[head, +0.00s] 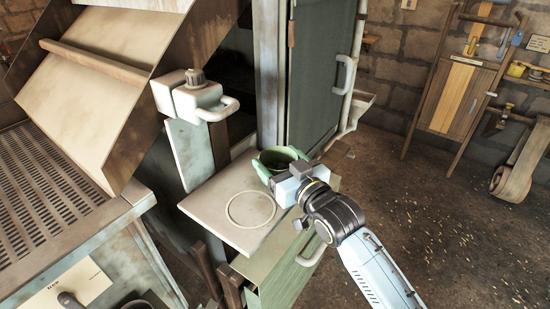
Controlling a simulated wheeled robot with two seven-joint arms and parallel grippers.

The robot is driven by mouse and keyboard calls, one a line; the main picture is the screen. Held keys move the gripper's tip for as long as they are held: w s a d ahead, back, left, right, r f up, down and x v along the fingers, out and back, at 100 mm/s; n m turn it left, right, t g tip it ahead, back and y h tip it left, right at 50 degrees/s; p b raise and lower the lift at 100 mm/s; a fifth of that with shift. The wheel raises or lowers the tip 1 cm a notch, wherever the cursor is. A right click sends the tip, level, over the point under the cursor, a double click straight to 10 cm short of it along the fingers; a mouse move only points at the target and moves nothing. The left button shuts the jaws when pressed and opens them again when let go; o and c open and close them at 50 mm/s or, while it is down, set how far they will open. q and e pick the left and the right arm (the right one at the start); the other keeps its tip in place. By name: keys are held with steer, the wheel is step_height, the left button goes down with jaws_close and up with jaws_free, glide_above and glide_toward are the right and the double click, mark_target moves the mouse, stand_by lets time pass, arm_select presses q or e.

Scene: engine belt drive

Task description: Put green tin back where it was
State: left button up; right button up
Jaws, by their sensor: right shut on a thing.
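The green tin (278,157) is an open-topped round container at the back right edge of a small pale shelf (218,207). My right gripper (274,168) is shut on the green tin, with its fingers at the tin's side and rim. The gripper body hides the tin's lower front, so I cannot tell whether its base touches the shelf. A pale ring mark (251,209) shows on the shelf, just left of and nearer than the tin. My left gripper is not in view.
A slatted machine (50,195) with a tilted lid stands at left. A pale box with a handle (193,95) juts out above the shelf. A green cabinet (319,75) stands behind. The floor (430,210) at right is open.

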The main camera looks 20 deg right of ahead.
steer(key=shift+x, duration=0.8)
steer(key=shift+w+f, duration=0.15)
steer(key=shift+f, duration=0.15)
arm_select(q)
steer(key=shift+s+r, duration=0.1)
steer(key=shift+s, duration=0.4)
arm_select(e)
steer(key=o, duration=1.1)
steer(key=shift+f, duration=0.1)
steer(key=shift+c, duration=0.2)
steer(key=shift+s, duration=0.2)
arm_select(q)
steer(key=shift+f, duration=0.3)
arm_select(e)
steer(key=v, duration=1.2)
